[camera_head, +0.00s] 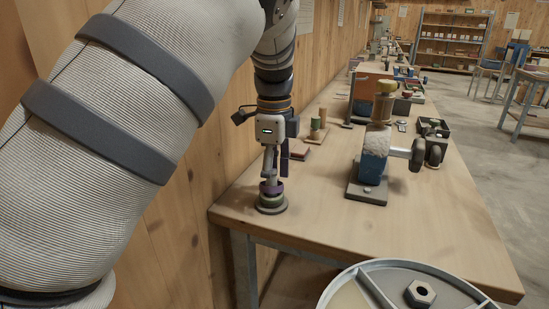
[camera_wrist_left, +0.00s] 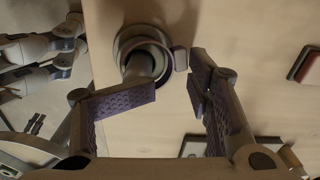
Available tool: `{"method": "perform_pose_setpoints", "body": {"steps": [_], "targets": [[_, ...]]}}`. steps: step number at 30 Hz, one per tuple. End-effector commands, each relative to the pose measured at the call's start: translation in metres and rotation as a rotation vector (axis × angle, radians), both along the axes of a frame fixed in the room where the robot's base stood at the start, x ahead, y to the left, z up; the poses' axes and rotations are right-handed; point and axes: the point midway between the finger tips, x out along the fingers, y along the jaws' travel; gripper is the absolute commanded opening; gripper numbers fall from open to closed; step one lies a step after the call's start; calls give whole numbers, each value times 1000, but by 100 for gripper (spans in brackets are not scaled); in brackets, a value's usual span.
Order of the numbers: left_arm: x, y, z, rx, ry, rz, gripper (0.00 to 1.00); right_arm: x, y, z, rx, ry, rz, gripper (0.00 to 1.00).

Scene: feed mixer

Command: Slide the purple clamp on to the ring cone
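The ring cone (camera_head: 271,208) stands upright near the left edge of the bench, with a dark round base and a green ring low on it. The purple clamp (camera_head: 271,187) is around the cone's post, above the green ring. In the left wrist view the clamp (camera_wrist_left: 180,58) shows as a loop around the grey post, its tab close to one fingertip. My left gripper (camera_head: 270,166) points down just above the clamp. In the left wrist view its fingers (camera_wrist_left: 174,76) are apart with nothing between the pads. Whether a fingertip touches the clamp is unclear.
A blue and grey machine (camera_head: 374,160) with a side handle stands on the bench right of the cone. A dark red block (camera_head: 299,152) and small cylinders (camera_head: 316,127) lie behind the gripper. The bench's front right is clear. A wooden wall borders the left.

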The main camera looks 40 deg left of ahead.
Motion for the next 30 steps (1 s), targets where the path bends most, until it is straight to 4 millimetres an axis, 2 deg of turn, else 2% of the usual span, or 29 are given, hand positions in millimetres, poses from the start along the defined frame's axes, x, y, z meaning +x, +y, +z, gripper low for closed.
{"method": "perform_pose_setpoints", "body": {"steps": [1,14,17,24,30], "targets": [[2,0,-16,0,24,-1,38,-7,0,-6,0,26,0,40],[2,1,3,8,-6,-4,38,0,0,0,0,1,0,40],[3,1,15,9,-10,-5,38,0,0,0,0,0,0,40],[2,0,62,7,-9,-4,38,1,0,1,0,-3,0,40],[1,0,80,7,-4,-3,38,1,0,1,0,-3,0,40]]}}
